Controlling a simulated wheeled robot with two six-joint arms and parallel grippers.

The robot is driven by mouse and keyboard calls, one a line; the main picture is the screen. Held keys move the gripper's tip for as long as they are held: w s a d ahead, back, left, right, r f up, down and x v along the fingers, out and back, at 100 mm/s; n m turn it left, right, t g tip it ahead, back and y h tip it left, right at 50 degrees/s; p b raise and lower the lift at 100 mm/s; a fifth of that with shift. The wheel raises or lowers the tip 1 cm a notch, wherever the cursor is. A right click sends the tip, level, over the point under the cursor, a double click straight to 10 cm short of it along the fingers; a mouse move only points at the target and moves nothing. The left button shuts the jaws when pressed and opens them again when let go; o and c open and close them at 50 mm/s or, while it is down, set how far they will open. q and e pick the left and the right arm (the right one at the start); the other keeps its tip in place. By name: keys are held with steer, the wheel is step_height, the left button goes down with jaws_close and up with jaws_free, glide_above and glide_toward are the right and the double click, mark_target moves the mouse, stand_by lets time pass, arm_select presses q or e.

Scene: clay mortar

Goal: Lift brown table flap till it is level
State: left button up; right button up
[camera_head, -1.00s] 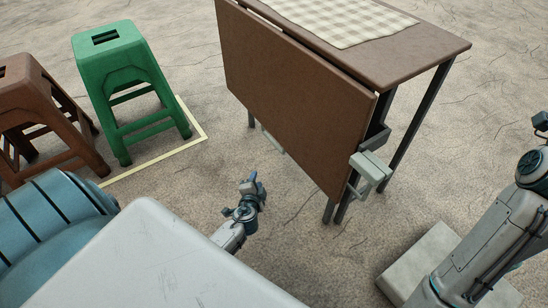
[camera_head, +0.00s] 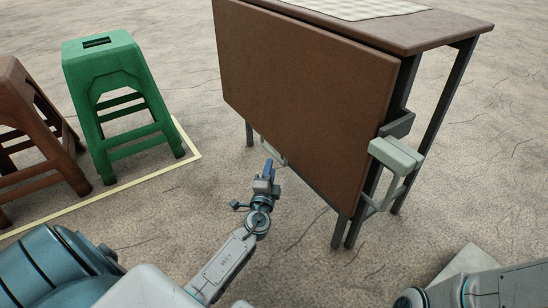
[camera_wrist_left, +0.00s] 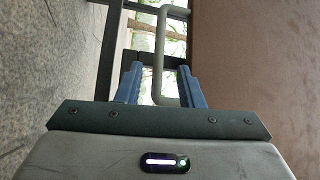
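The brown table flap (camera_head: 300,95) hangs down, tilted, from the near side of the brown table (camera_head: 410,28). A pale handle (camera_head: 272,152) shows at its lower left edge, partly hidden in the head view. My left gripper (camera_head: 268,170) is just in front of this handle, low beside the flap. In the left wrist view, the two blue fingers (camera_wrist_left: 160,85) are apart and the pale handle bar (camera_wrist_left: 160,45) shows between them. I cannot tell whether they touch it. The flap also fills the right side of that view (camera_wrist_left: 255,55). My right gripper is out of view.
A pale grey bracket-like piece (camera_head: 396,155) sticks out at the table's right end. A green stool (camera_head: 112,95) and a brown stool (camera_head: 35,130) stand at left by a pale floor line (camera_head: 150,175). A checked cloth (camera_head: 350,8) lies on the table. Cracked floor between is clear.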

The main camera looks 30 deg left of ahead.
mark_target(274, 153)
arm_select(q)
steer(key=b+x, duration=0.1)
steer(key=x, duration=0.6)
steer(key=shift+w+a, duration=0.1)
steer(key=shift+w, duration=0.05)
jaws_close()
